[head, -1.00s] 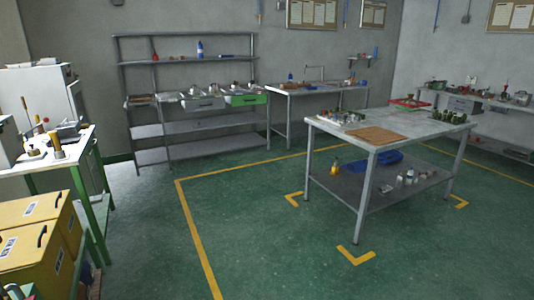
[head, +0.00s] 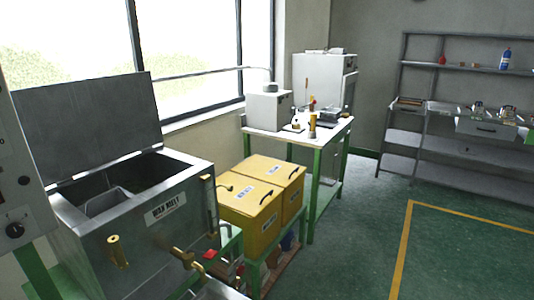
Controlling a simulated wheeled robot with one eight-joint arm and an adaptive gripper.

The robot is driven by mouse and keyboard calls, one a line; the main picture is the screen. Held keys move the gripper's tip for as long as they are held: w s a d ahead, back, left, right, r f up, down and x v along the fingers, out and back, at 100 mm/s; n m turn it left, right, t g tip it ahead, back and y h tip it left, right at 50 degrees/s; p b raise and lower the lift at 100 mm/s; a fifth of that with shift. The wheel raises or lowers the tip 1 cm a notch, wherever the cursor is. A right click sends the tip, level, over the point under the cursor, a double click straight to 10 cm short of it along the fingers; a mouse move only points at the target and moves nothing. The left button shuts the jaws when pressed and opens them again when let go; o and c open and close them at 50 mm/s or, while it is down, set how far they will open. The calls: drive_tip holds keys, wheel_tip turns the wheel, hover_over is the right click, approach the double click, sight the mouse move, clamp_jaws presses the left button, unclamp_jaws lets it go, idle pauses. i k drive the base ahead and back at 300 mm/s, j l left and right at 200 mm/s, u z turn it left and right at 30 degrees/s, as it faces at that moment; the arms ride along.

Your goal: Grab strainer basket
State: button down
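A metal wax melt tank (head: 150,235) stands at the lower left of the head view with its lid (head: 95,120) raised. A grey box-shaped piece (head: 108,202) sits inside the tank's opening at the left. It may be the strainer basket, but I cannot tell for sure, as its lower part is hidden by the tank wall. No other strainer basket can be made out. My gripper is not in the picture.
Yellow boxes (head: 262,192) sit on a low green stand (head: 268,255) right of the tank. Brass valves (head: 182,257) stick out from the tank's front. A green-legged table (head: 332,128) with tools stands behind. Green floor (head: 465,250) at the right is clear.

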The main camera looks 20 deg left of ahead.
sight(95, 207)
drive_tip(key=i+u, duration=0.15)
drive_tip(key=u, duration=0.3)
drive_tip(key=i+u, duration=0.2)
drive_tip(key=u, duration=0.25)
drive_tip(key=i+u, duration=0.2)
drive_tip(key=u, duration=0.25)
drive_tip(key=i+l+u, duration=0.1)
drive_tip(key=u, duration=0.35)
drive_tip(key=i+l+u, duration=0.2)
drive_tip(key=u, duration=0.25)
